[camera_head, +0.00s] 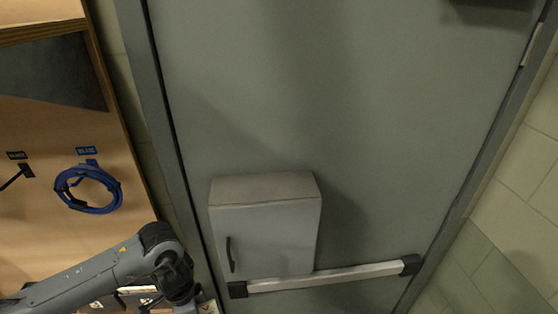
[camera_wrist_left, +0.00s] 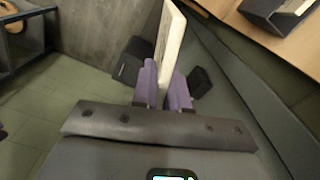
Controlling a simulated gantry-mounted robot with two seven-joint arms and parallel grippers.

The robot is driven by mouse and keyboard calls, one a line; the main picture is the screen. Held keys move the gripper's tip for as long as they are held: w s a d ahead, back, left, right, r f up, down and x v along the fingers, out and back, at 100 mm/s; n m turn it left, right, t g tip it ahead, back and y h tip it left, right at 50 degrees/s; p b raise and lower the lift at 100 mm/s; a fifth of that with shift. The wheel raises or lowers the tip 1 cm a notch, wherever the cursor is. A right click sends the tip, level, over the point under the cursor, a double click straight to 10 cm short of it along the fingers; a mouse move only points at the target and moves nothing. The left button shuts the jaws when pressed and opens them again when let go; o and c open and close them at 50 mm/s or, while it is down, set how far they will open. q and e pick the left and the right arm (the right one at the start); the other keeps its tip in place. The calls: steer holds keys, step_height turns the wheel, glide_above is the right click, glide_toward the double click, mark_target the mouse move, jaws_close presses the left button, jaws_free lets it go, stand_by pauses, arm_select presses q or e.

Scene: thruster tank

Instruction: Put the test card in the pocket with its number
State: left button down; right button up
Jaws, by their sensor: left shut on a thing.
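The test card (camera_wrist_left: 171,38) is a thin, pale, flat piece seen nearly edge-on in the left wrist view. My left gripper (camera_wrist_left: 165,84), with purple finger pads, is shut on its lower end, and the card stands out beyond the fingers. No number can be read on it from this angle. In the head view my left arm comes in at the lower left, and its gripper is largely cut off by the bottom edge. I cannot pick out any numbered pocket in either view. My right gripper is in neither view.
A blue cable coil (camera_head: 88,189) hangs on a wooden board (camera_head: 60,235) at the left. A grey cabinet (camera_head: 268,240) and a push bar (camera_head: 325,277) are in front of a grey-green door (camera_head: 350,120). A dark box (camera_wrist_left: 277,14) sits on a wooden surface.

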arm_select(q)
steer(key=s+d+f+n, duration=0.2)
steer(key=s+n, duration=0.3)
steer(key=n, duration=0.7)
steer(key=shift+s+f+n, duration=0.15)
steer(key=shift+s+n, duration=0.15)
steer(key=shift+s, duration=0.05)
